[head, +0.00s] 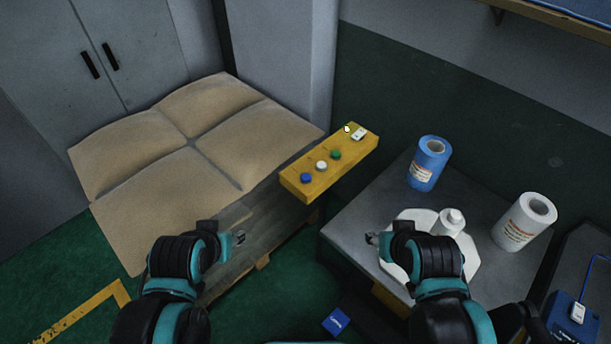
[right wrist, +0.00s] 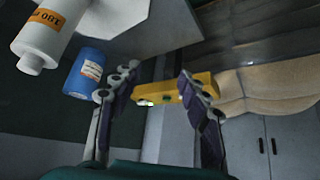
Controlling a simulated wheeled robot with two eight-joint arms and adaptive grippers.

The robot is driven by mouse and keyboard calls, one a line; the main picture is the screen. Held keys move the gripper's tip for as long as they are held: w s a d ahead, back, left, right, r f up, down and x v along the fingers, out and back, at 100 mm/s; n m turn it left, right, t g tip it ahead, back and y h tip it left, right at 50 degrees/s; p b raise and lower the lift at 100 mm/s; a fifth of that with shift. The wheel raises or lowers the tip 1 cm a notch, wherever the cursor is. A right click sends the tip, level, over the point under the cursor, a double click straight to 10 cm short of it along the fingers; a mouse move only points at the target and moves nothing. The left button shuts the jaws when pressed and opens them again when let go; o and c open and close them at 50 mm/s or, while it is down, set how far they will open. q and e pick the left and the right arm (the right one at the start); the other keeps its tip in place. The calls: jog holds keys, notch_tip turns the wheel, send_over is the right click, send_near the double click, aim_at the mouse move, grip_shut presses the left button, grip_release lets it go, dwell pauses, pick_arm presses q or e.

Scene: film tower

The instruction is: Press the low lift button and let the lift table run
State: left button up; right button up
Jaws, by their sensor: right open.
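A yellow button box (head: 318,180) carries a blue button (head: 306,178), a white button (head: 321,166) and a green button (head: 336,155) in a row. I cannot read which is the low one. A grey-topped table (head: 350,222), likely the lift table, stands to its right. My right gripper (head: 372,238) is over this table's left part, below and right of the box in the head view, apart from it. In the right wrist view its fingers are open and empty, with the yellow box (right wrist: 204,83) beyond them. My left gripper (head: 239,238) is over the pallet; its jaws are too small to judge.
Tan sacks (head: 190,140) lie on a wooden pallet (head: 262,225) at left. A small blue box (head: 336,321) is on the floor.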

grip_shut()
dwell(1.1)
